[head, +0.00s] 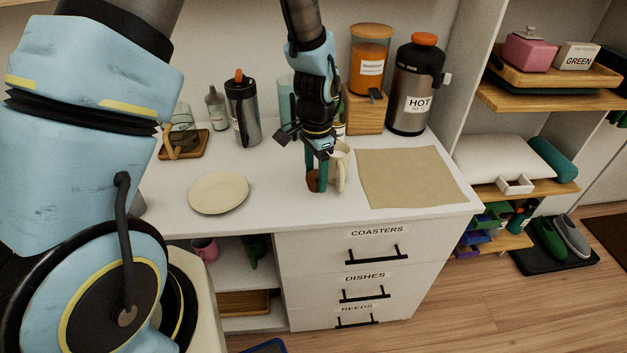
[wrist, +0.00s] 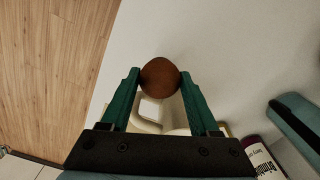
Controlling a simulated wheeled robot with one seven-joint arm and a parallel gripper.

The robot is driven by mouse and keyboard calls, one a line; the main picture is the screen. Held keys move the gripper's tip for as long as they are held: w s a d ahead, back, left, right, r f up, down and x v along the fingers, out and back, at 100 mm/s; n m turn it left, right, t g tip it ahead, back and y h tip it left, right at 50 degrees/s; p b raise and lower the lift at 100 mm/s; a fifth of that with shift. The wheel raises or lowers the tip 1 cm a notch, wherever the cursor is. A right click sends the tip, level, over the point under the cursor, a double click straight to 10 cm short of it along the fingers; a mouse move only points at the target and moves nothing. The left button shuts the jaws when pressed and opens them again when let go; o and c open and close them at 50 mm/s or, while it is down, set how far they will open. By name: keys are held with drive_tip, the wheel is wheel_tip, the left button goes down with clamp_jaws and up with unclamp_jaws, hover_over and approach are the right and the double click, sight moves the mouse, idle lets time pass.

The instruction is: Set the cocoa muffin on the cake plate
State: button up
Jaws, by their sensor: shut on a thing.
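The cocoa muffin (wrist: 160,77) is a round brown thing between the green fingertips of my gripper (wrist: 159,80) in the wrist view. In the head view the muffin (head: 312,181) shows low beside the fingers of my gripper (head: 318,178), over the white counter. My gripper is shut on it. Whether the muffin touches the counter I cannot tell. The cake plate (head: 219,193) is a round cream plate lying empty on the counter, to the left of my gripper.
A cream mug (head: 341,165) stands right beside my gripper. A beige cloth (head: 408,178) lies to the right. The counter between gripper and plate is clear.

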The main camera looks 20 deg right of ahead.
sight(316, 184)
drive_tip(key=shift+f+p, duration=0.3)
drive_tip(key=shift+f, duration=1.2)
drive_tip(key=shift+f, duration=0.15)
drive_tip(key=o, duration=1.4)
drive_tip(key=shift+c, duration=0.2)
wheel_tip(316, 184, up, 12)
drive_tip(key=b, duration=0.3)
drive_tip(key=shift+r, duration=0.2)
